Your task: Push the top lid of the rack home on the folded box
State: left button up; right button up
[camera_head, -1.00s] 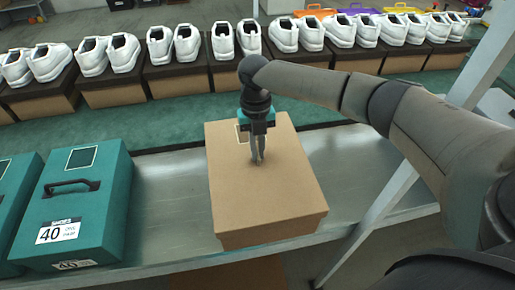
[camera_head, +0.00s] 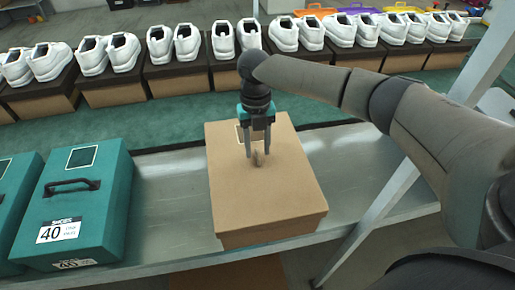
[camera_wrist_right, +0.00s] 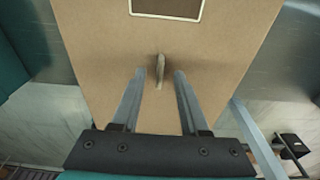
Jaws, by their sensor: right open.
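A brown cardboard box (camera_head: 272,236) stands on the metal shelf, its flat brown lid (camera_head: 265,195) on top. The lid looks level in the head view; I cannot tell whether it is fully seated. A small upright tab (camera_head: 258,159) sticks up from the lid, and it also shows in the right wrist view (camera_wrist_right: 160,69). My right gripper (camera_head: 258,155) is open over the lid, its fingers on either side of the tab and apart from it. The right wrist view shows the same gripper (camera_wrist_right: 160,74) from above. My left gripper is not in view.
Teal shoe boxes (camera_head: 75,205) with handles stand left of the brown box on the metal shelf (camera_head: 170,190). Behind, white shoes (camera_head: 110,52) stand on brown boxes along a green belt (camera_head: 60,135). A grey post (camera_head: 390,200) stands to the right.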

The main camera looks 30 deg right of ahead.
notch_tip(320, 180, up, 14)
jog(key=w+p, duration=0.1)
jog(key=shift+w+d+p, duration=0.15)
jog(key=shift+w+p, duration=0.15)
jog(key=shift+w, duration=0.05)
jog(key=shift+s, duration=0.1)
